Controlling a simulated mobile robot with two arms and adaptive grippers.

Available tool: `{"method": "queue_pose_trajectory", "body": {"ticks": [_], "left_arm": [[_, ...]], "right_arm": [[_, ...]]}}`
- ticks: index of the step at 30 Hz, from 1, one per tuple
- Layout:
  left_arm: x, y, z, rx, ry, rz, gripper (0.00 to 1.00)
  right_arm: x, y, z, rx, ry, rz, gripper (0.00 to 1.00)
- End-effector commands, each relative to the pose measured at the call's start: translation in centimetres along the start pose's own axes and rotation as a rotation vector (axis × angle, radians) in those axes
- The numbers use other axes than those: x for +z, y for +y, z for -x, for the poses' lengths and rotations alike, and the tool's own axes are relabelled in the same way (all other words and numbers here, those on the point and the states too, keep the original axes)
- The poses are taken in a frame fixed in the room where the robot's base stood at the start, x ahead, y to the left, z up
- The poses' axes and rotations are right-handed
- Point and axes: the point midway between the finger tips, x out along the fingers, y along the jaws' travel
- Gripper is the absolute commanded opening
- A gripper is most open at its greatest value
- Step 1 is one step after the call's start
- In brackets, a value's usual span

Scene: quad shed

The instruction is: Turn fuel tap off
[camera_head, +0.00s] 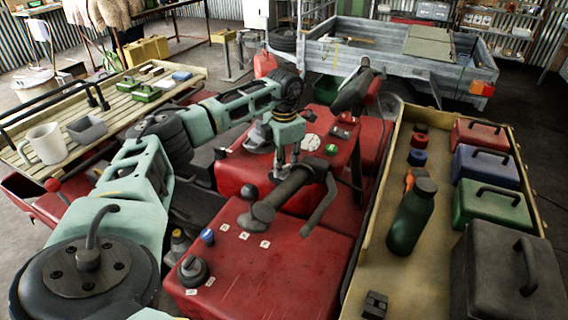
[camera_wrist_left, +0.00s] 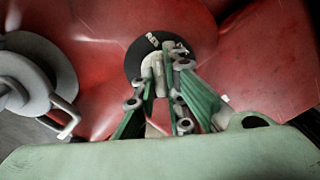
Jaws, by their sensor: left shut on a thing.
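The fuel tap is a pale lever (camera_wrist_left: 153,72) on a round black plate (camera_wrist_left: 137,56) with white lettering, part of which reads "RES", set in red bodywork in the left wrist view. My left gripper (camera_wrist_left: 166,68) has its green fingers closed around the lever. In the head view my left gripper (camera_head: 284,172) points down at the red quad body (camera_head: 235,172), just behind the dark handlebar (camera_head: 287,187). It hides the tap there. My right gripper is not in view.
A black knob (camera_head: 194,271) and blue button (camera_head: 208,236) sit on the front red panel. A tan tray (camera_head: 388,205) with a green bottle (camera_head: 412,218) and several toolboxes stands at right. A slatted rack (camera_head: 108,112) with a mug (camera_head: 46,143) is at left.

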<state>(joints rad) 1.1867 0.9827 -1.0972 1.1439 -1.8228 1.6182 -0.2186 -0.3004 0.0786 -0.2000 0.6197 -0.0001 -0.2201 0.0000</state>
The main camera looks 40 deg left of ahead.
Motion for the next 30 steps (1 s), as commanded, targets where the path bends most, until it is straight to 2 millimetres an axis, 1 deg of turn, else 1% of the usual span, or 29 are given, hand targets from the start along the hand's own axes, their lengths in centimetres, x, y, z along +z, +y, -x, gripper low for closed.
{"method": "queue_pose_trajectory", "body": {"ticks": [21,30], "left_arm": [[0.1,0.1,0.17,0.004,-0.004,-0.632,0.0],[0.12,0.1,0.2,0.004,-0.004,-0.832,0.0]], "right_arm": [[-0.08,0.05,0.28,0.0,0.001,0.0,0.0],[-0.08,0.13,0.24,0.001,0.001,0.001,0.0]]}}
